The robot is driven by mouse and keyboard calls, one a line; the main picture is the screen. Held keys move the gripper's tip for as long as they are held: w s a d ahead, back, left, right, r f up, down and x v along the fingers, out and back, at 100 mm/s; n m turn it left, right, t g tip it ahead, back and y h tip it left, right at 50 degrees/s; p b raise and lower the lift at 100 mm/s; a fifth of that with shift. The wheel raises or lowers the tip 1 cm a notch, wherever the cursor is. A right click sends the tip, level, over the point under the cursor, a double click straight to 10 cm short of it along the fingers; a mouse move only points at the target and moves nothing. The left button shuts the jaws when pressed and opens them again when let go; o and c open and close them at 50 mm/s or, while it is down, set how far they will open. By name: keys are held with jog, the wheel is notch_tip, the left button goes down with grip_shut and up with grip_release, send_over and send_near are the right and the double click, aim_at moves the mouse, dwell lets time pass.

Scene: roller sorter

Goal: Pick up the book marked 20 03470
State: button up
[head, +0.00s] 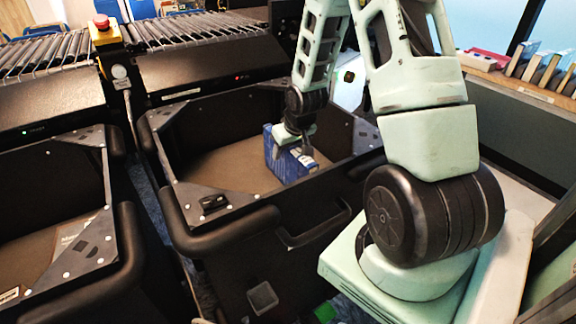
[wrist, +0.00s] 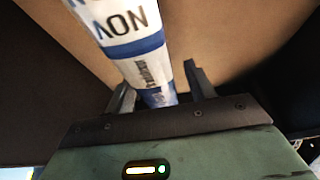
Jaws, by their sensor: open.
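A blue book (head: 287,158) stands upright in the middle bin (head: 190,192), near its right side. In the wrist view the book's spine (wrist: 145,72), blue and white with dark lettering, runs down between my fingers. I cannot read the mark 20 03470 on it. My gripper (head: 303,146) reaches down into the bin at the book's top edge. In the wrist view my gripper (wrist: 160,88) has one finger on each side of the spine, with a gap visible on the right.
A second black bin (head: 50,262) stands at the left with something flat inside. Roller conveyors (head: 195,30) run behind the bins, with a red stop button (head: 101,22) between them. Books (head: 540,68) stand on a shelf at the right.

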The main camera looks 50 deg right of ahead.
jog(key=shift+w+d+f, duration=0.1)
jog(key=shift+w+f, duration=0.15)
jog(key=shift+f, duration=0.35)
grip_shut()
jog(key=shift+r, duration=0.1)
